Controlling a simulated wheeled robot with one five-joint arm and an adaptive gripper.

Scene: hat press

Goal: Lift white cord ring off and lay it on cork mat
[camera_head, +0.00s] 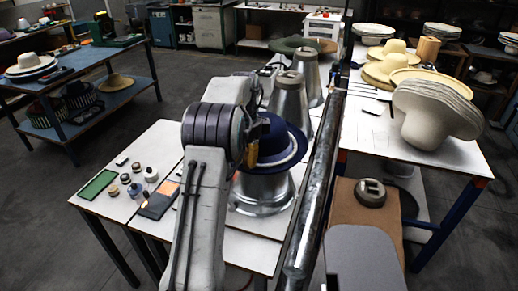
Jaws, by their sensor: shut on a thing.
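A dark blue hat (275,135) sits on a wide metal hat block (264,194) on the white table. The white cord ring (287,158) shows as a pale curve around the front and right of the hat, low by the brim; its left part is hidden behind my arm. My gripper (252,156), partly hidden by my own wrist, is at the ring's left side and is shut on it. I cannot tell whether the ring is clear of the hat. A brown, cork-like board (347,211), possibly the cork mat, lies right of the metal bar.
A thick metal bar (316,191) runs between the two work areas. A grey weight (370,192) sits on the brown board. Another metal block (289,101) stands behind the hat. Small jars (150,174) and a green mat (97,184) lie left. Stacked felt hats (432,115) stand right.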

